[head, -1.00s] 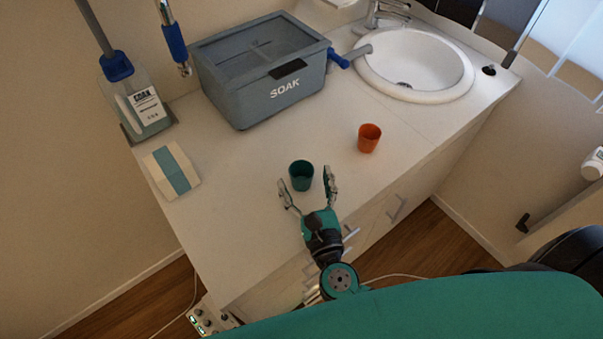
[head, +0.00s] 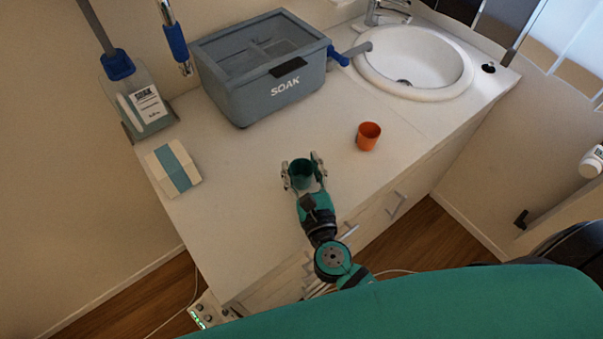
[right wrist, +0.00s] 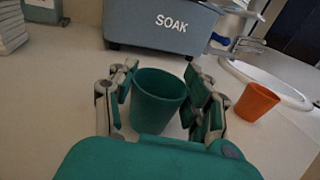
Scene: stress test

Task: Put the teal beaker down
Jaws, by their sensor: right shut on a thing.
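The teal beaker (head: 301,173) is upright at the front part of the white counter. My right gripper (head: 304,172) is around it with a finger on each side, shut on it. In the right wrist view the beaker (right wrist: 157,98) shows between the two fingers of the gripper (right wrist: 160,95), its open rim up. Whether its base touches the counter is hard to tell. My left gripper is not in view.
An orange beaker (head: 368,136) stands to the right on the counter (head: 240,215). A grey SOAK tub (head: 285,88) and a white sink (head: 415,62) are at the back. A white-and-teal box (head: 172,170) and a bottle (head: 140,105) are at the left.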

